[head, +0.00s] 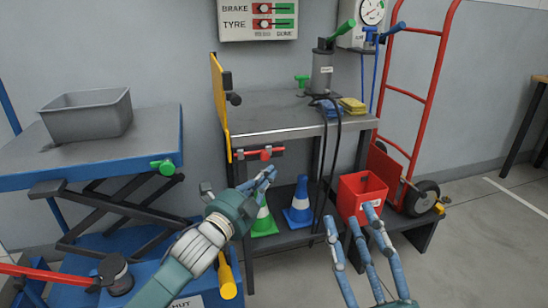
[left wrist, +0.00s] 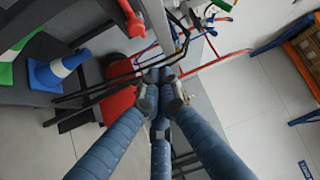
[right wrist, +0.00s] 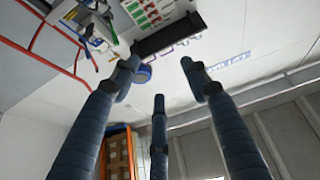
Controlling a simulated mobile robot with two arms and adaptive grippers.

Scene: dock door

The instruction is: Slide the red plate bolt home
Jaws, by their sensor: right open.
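The red plate bolt (head: 265,154) lies level on a bar just below the front edge of the grey bench, right of the yellow panel. My left gripper (head: 268,176) is just below and in front of it, apart from it as far as I can tell. Its fingers are drawn together with nothing visible between them; the left wrist view also shows them closed (left wrist: 160,88). My right gripper (head: 352,222) is open and empty, in front of the red bin. Its spread fingers show in the right wrist view (right wrist: 160,80).
The bench (head: 262,108) carries a grey pump and yellow pads. A blue lift table (head: 150,145) stands left; open floor lies right.

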